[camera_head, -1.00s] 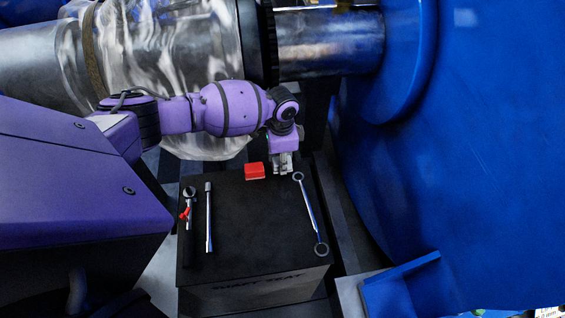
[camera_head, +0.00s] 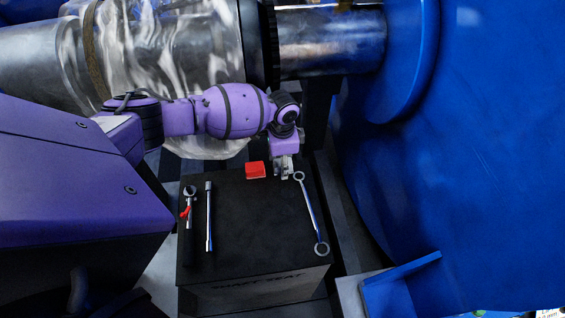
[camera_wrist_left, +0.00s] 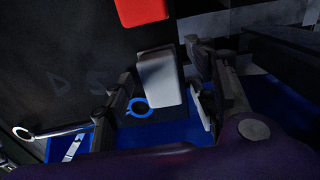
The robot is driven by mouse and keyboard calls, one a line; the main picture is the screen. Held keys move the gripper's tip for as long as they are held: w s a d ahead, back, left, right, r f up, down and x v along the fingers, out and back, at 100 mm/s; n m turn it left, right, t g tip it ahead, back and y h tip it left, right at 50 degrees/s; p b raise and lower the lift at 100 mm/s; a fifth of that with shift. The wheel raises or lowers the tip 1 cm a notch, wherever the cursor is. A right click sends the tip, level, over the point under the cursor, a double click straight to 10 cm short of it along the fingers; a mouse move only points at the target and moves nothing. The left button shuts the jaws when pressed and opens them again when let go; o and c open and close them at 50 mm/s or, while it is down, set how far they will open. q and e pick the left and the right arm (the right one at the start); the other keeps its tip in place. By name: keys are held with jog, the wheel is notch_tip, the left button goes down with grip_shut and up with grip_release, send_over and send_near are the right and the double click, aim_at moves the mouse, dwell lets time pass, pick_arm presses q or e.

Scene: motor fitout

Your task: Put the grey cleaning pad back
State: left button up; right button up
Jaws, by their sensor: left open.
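The grey cleaning pad (camera_wrist_left: 160,78), a light grey block, shows between the fingers in the left wrist view. In the head view I cannot make it out clearly beside the gripper. My left gripper (camera_head: 283,170) is at the far right edge of the black box top. It also shows in the left wrist view (camera_wrist_left: 160,85), with its fingers apart on both sides of the pad. It is open, and I cannot tell whether a finger touches the pad. My right gripper is not in view.
A red block (camera_head: 256,170) sits left of the gripper on the black box (camera_head: 255,225). A ring spanner (camera_head: 310,210) lies at the right, with a bar (camera_head: 209,215) and a red-marked ratchet (camera_head: 188,205) at the left. A large blue housing (camera_head: 470,150) stands right.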

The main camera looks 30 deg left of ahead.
pick_arm(q)
notch_tip(320, 180, up, 12)
jog(key=p, duration=0.1)
jog(key=shift+r, duration=0.15)
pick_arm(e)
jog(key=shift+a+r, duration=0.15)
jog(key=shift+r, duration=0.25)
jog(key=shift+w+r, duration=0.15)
